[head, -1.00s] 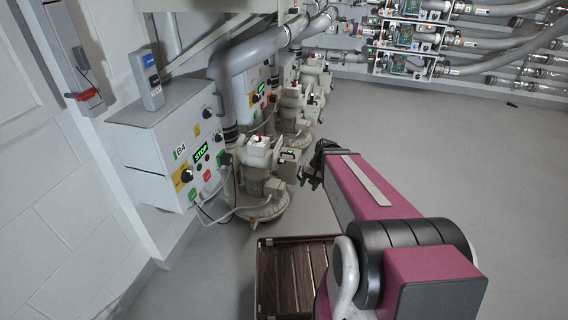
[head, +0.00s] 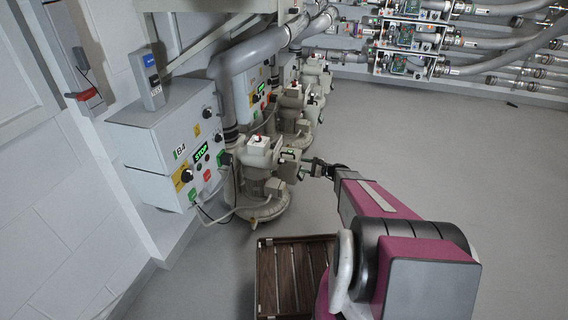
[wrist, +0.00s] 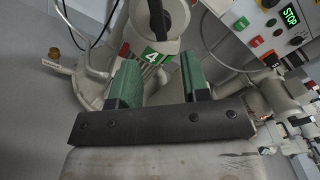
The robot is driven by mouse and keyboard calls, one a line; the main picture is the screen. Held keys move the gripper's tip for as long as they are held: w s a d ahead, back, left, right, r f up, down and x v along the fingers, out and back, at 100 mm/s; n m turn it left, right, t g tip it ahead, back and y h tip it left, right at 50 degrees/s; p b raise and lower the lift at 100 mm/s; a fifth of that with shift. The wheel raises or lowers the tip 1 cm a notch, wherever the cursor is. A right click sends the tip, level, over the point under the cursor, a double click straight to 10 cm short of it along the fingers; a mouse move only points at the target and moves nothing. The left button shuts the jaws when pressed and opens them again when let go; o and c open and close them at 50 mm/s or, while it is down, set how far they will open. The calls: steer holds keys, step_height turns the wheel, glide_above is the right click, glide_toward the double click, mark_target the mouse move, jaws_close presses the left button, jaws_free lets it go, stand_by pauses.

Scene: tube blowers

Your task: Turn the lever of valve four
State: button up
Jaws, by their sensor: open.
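Valve four shows in the wrist view as a pale rounded body (wrist: 150,32) with a green "4" label (wrist: 152,56). Its black lever (wrist: 158,16) stands along the picture at the top edge, partly cut off. My gripper (wrist: 159,64) is open, its two green fingers apart, one on each side of the label. The lever lies beyond the fingertips and nothing is between the jaws. In the head view my gripper (head: 311,166) is at the right side of the nearest blower (head: 262,170), where its small dark fingers hide the valve's details.
The B4 control box (head: 170,150) with a lit STOP display is on the wall at left. More blowers (head: 298,115) stand behind. A wooden slatted crate (head: 290,275) is on the floor below my arm. The floor at right is clear.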

mark_target(286, 162)
steer(key=x, duration=1)
steer(key=shift+a, duration=0.2)
steer(key=c, duration=0.6)
